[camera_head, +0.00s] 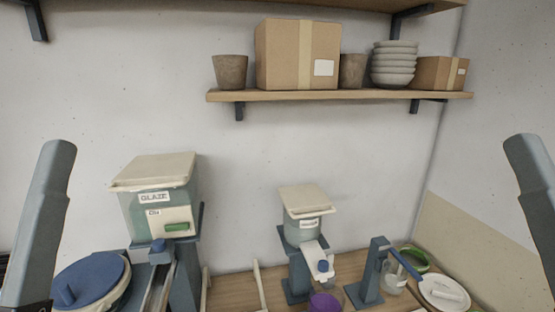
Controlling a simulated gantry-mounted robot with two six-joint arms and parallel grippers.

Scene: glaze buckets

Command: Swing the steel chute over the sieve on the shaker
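A steel chute (158,287) shows at the bottom left, below the large hopper labelled GLAZE (135,208). It runs down toward the lower edge, where its near end is cut off. A blue knob or block (157,250) sits at its upper end. I cannot make out a sieve or a shaker in this view. My two arms show only as grey-blue links at the left and right edges. Neither gripper is in view.
A blue-lidded bucket (92,278) stands left of the chute. A smaller hopper (303,225) with a pale spout stands mid-picture above a purple container (324,303). A blue stand (373,275) and a white lid (444,292) are at right. A loaded shelf (290,96) hangs above.

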